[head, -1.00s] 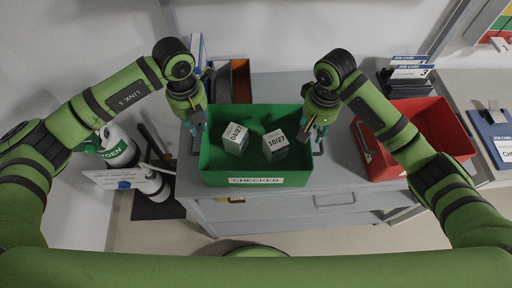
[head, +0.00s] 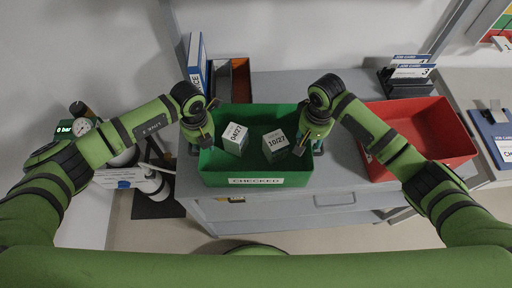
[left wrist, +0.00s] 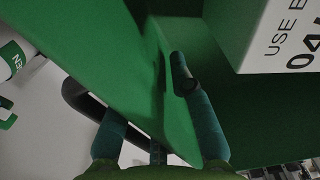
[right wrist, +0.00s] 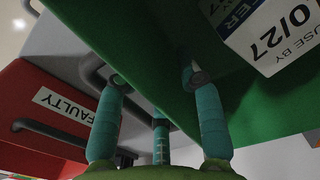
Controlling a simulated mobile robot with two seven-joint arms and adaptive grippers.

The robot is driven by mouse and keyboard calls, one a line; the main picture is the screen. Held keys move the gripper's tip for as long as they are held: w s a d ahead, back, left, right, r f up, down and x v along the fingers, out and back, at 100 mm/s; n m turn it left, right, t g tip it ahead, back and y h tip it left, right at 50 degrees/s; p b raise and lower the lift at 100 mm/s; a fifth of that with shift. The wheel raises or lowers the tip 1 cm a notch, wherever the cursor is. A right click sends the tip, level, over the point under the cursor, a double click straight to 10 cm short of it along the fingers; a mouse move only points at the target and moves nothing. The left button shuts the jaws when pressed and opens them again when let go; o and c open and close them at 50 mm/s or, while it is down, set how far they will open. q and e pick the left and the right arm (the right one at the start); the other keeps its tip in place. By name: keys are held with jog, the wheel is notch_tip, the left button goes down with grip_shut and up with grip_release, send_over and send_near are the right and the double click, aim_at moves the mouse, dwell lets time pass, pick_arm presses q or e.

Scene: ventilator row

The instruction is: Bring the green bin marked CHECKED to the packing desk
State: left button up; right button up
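The green bin marked CHECKED (head: 215,180) stands on a grey worktop and holds two white boxes, one dated 04/27 (head: 235,139) and one dated 10/27 (head: 275,143). My left gripper (head: 200,142) is at the bin's left wall. In the left wrist view its fingers (left wrist: 150,105) are apart, with the wall and a dark handle (left wrist: 82,100) between or beside them. My right gripper (head: 312,145) is at the right wall. In the right wrist view its fingers (right wrist: 158,85) are apart, one inside the bin and one by the dark handle. Firm contact is not visible.
A red bin (head: 440,130), labelled FAULTY in the right wrist view (right wrist: 62,106), stands to the right. Binders (head: 197,62) and an open organiser (head: 240,80) are behind the green bin. Job cards (head: 412,70) stand behind the red bin.

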pick_arm(q)
jog(key=shift+c, duration=1.2)
pick_arm(e)
jog(key=shift+c, duration=1.2)
pick_arm(q)
grip_shut()
pick_arm(e)
grip_shut()
pick_arm(q)
jog(key=shift+r, duration=0.1)
pick_arm(e)
jog(key=shift+r, duration=0.1)
